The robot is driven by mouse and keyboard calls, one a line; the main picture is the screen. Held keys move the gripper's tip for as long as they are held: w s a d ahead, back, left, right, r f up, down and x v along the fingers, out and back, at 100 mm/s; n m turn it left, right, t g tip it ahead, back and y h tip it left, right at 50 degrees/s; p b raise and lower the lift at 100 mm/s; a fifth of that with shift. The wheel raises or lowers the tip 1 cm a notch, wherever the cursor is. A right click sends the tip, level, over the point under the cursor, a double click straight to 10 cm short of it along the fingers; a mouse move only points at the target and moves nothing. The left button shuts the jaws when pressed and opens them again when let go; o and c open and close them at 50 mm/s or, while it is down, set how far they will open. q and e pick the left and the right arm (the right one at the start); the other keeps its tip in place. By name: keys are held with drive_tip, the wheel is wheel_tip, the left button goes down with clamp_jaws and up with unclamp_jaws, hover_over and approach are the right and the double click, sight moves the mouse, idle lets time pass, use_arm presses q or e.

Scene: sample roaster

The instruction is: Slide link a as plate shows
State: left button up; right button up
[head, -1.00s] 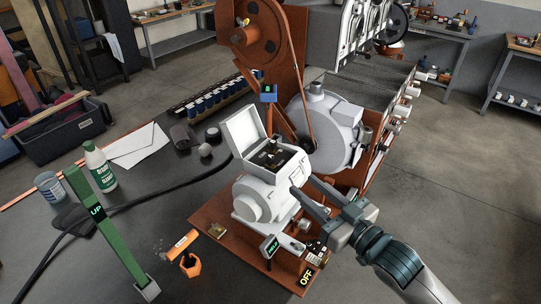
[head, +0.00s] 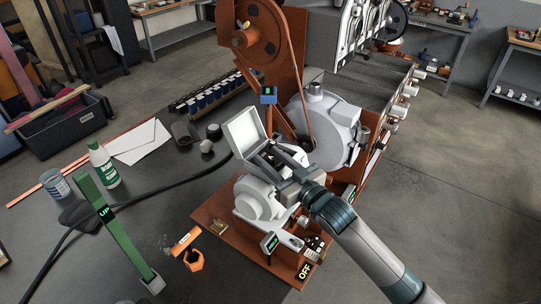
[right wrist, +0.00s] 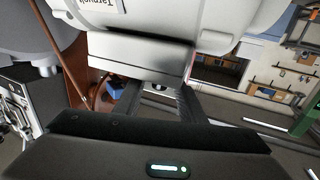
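A white motor (head: 257,197) stands on the red-brown base, its terminal box open with the lid (head: 243,131) raised. My right gripper (head: 274,153) is at the box opening, close in front of the lid, and covers most of the inside. In the right wrist view its two dark fingers (right wrist: 160,103) are apart, with nothing seen held between them. The white housing (right wrist: 140,52) is just beyond them; a label is partly cut off above it. Link a cannot be made out, nor can any writing on a plate. My left gripper is not in view.
A black cable (head: 150,197) crosses the table. The roaster's drum housing (head: 325,130) and belt stand close behind the box.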

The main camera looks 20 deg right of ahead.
drive_tip(key=shift+w+a, duration=0.1)
drive_tip(key=shift+w, duration=0.1)
clamp_jaws()
drive_tip(key=shift+w+a, duration=0.5)
drive_tip(key=shift+w, duration=0.2)
drive_tip(key=shift+w+a, duration=0.5)
drive_tip(key=shift+w, duration=0.15)
drive_tip(key=shift+s, duration=0.1)
unclamp_jaws()
drive_tip(key=shift+a, duration=0.1)
